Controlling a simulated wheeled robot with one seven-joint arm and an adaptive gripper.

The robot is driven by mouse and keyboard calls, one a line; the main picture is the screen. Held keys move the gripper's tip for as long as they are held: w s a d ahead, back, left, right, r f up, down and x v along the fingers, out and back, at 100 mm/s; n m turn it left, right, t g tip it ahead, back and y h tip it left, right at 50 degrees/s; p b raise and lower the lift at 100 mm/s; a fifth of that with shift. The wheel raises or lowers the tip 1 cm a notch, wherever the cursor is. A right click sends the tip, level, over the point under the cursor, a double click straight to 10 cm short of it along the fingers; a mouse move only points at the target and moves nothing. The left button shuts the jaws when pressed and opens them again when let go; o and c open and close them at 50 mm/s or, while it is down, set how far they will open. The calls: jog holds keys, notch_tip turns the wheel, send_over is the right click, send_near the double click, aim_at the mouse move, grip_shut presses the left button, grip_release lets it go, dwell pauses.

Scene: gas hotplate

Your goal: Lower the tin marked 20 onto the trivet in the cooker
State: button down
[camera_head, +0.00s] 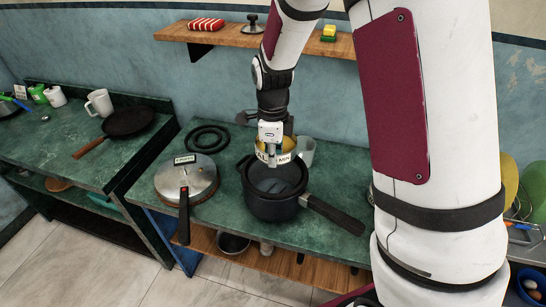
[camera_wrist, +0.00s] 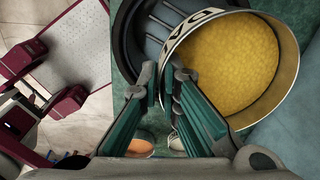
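The tin (camera_head: 285,148), pale with dark lettering and a gold inside, is held above the back rim of the black cooker (camera_head: 262,207). In the wrist view the tin (camera_wrist: 230,65) is filled with yellow food; part of its lettering shows, but I cannot read a 20. My gripper (camera_head: 270,158) points down; in the wrist view its fingers (camera_wrist: 163,78) are on either side of the tin's near wall, gripping it. The cooker (camera_wrist: 128,45) lies below and left of the tin there. A grey-blue piece shows inside the cooker; I cannot make out the trivet clearly.
A round metal lid (camera_head: 200,178) with a black handle lies left of the cooker. A black ring (camera_head: 207,138) lies behind it. A pale cup (camera_head: 306,150) stands close behind the tin. The cooker's long handle (camera_head: 335,214) sticks out to the right. A wooden shelf (camera_head: 240,36) hangs above.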

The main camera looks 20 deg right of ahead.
dwell(0.3)
jog(key=shift+f+b, duration=2.5)
jog(key=shift+f, duration=5.75)
jog(key=shift+f, duration=0.25)
jog(key=c, duration=1.7)
grip_release()
notch_tip(320, 180, up, 12)
jog(key=shift+s+r, duration=0.1)
jog(key=shift+s, duration=0.05)
